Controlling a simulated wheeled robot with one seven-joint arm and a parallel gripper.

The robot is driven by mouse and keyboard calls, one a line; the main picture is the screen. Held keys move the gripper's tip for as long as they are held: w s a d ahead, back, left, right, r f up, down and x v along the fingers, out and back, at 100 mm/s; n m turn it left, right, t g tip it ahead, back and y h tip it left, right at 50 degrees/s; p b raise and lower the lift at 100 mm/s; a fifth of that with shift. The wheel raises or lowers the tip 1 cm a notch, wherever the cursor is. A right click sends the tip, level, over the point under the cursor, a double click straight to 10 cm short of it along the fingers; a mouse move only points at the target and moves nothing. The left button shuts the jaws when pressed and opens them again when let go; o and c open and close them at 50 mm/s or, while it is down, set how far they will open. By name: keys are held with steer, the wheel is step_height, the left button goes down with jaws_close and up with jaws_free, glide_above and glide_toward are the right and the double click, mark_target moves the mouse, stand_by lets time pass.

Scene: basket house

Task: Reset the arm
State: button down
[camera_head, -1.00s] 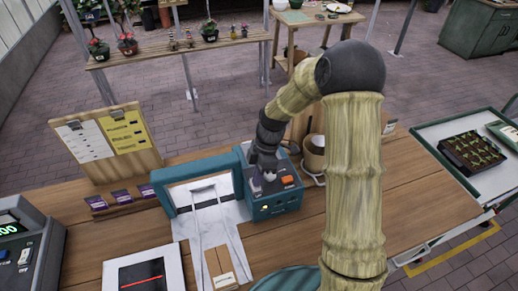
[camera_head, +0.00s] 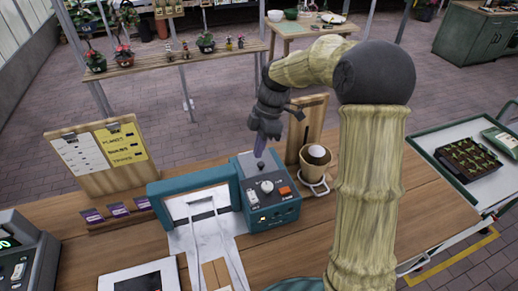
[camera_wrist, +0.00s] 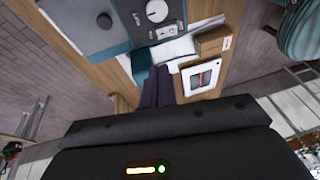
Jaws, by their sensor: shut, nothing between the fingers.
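My gripper (camera_head: 260,147) is shut and empty. It hangs above the back edge of a teal machine (camera_head: 272,220) on the wooden table, apart from its knob and buttons. My bamboo-like arm reaches in from the right and bends down at a dark round joint. In the wrist view, the closed dark purple fingers of my gripper (camera_wrist: 160,72) point toward the table, and the teal machine (camera_wrist: 95,50) shows at the upper left.
A clipboard stand (camera_head: 85,175) and purple packets (camera_head: 117,209) stand at the left, a scale (camera_head: 22,255) at the far left. A beige pot (camera_head: 313,180) sits right of the machine. A tablet (camera_head: 140,280) lies in front. A plant shelf (camera_head: 180,58) stands behind.

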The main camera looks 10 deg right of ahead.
steer(key=shift+r, duration=0.1)
stand_by(0.4)
steer(key=s+d+f+m+t+h, duration=0.1)
steer(key=s+d+f+m+t, duration=0.1)
steer(key=s+m, duration=0.6)
steer(key=s+d+f+m+t+h, duration=0.1)
steer(key=s+d+f+m+t, duration=0.1)
steer(key=s+d+m, duration=0.3)
steer(key=shift+s+d+m+t+h, duration=0.2)
steer(key=shift+s+m+t+h, duration=0.2)
steer(key=shift+s+m, duration=2.4)
steer(key=shift+w+r+m, duration=0.1)
steer(key=shift+w+m, duration=0.6)
